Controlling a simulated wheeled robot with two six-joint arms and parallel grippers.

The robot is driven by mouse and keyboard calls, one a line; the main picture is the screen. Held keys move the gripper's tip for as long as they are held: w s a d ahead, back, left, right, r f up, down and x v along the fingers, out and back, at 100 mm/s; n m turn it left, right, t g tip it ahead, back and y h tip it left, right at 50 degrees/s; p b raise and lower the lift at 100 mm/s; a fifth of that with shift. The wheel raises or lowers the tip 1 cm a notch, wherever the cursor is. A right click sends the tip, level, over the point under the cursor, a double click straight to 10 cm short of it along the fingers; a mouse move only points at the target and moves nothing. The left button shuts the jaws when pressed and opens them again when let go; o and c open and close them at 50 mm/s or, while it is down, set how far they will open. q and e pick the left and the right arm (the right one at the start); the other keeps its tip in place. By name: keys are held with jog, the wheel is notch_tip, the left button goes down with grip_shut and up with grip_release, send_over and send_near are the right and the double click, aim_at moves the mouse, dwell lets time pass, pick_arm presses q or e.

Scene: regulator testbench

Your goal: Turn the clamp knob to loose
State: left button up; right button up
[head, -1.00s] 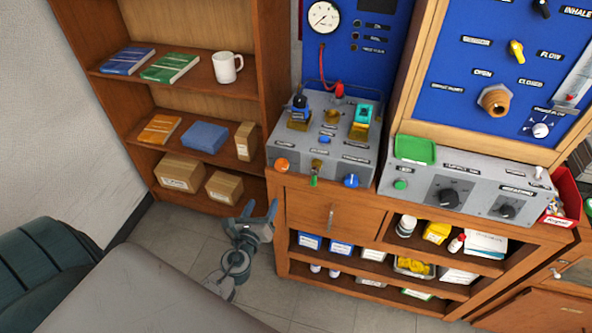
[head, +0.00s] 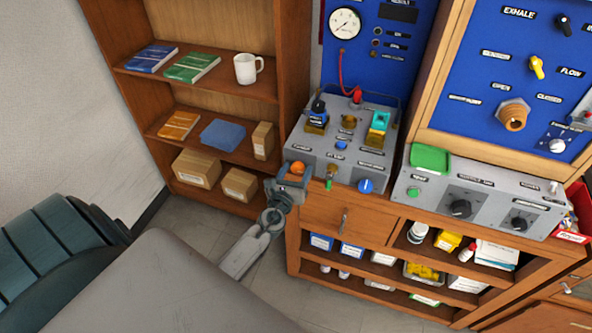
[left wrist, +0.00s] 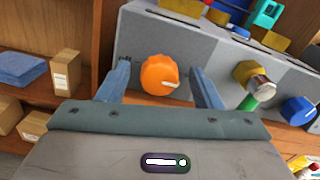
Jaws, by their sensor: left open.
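An orange knob (head: 297,168) with a pale pointer mark sits at the left end of the grey box's (head: 352,149) front face. It also shows large in the left wrist view (left wrist: 160,75), its mark pointing right. I cannot read a label that names it as the clamp knob. My left gripper (head: 287,183) is open just in front of this knob. In the left wrist view the blue fingers stand on either side of it, with gaps visible. A brass fitting with a green part (left wrist: 254,84) and a blue knob (left wrist: 298,111) are to its right. My right gripper is not in view.
A wooden shelf with books, a white mug (head: 248,68) and boxes stands at the left. A grey panel with black knobs (head: 460,208) and a green tray (head: 430,158) is on the right. Below is a wooden drawer (head: 345,222).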

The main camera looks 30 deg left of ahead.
pick_arm(q)
jog(key=shift+c, duration=1.4)
jog(key=c, duration=0.7)
